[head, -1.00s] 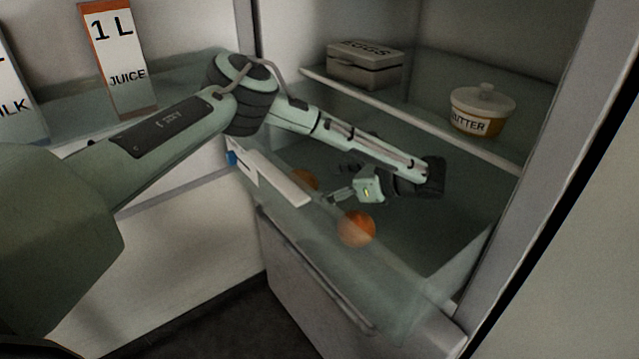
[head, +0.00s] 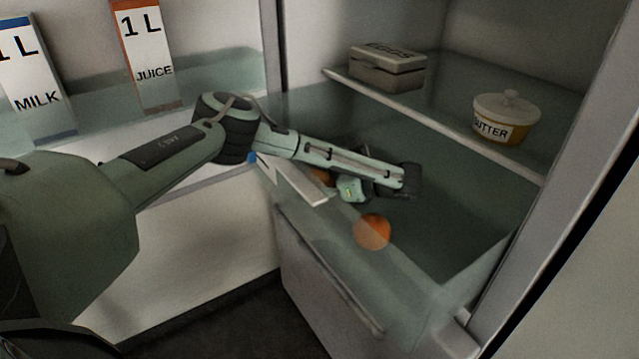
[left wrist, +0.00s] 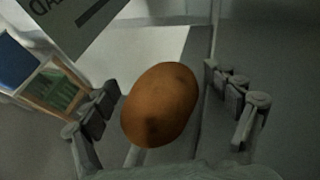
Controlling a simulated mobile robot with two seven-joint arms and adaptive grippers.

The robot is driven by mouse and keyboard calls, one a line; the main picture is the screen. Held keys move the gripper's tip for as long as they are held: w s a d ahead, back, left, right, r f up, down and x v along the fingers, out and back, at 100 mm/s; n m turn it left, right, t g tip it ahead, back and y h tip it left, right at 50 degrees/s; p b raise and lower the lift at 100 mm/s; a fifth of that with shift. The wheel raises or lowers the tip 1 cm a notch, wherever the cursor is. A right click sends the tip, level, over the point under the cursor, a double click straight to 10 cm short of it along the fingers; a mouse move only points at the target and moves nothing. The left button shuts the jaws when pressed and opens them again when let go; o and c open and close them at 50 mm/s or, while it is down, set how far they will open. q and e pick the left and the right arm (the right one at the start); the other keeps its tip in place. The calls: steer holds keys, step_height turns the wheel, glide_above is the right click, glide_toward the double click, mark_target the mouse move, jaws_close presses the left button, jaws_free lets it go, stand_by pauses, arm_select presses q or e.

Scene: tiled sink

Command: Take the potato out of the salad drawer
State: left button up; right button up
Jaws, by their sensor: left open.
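The potato (left wrist: 160,104) is a brown oval with dark spots, between the spread fingers of my left gripper (left wrist: 168,100) in the left wrist view. In the head view the brown potato (head: 322,176) is mostly hidden behind my left forearm, beside my left gripper (head: 337,186). The gripper is open, its fingers on either side of the potato; I cannot tell whether they touch it. The clear salad drawer (head: 425,290) sits low in the fridge, with a white strip (head: 297,183) on its front edge. My right gripper is not in view.
A round orange item (head: 371,231) lies in the drawer, nearer the front. Above is a glass shelf (head: 440,123) with an egg box (head: 388,66) and a butter dish (head: 505,118). Milk (head: 38,80) and juice (head: 147,55) cartons stand in the door at left.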

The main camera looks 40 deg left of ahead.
arm_select(q)
steer(key=shift+c, duration=0.4)
steer(key=c, duration=1.3)
steer(key=shift+c, duration=0.2)
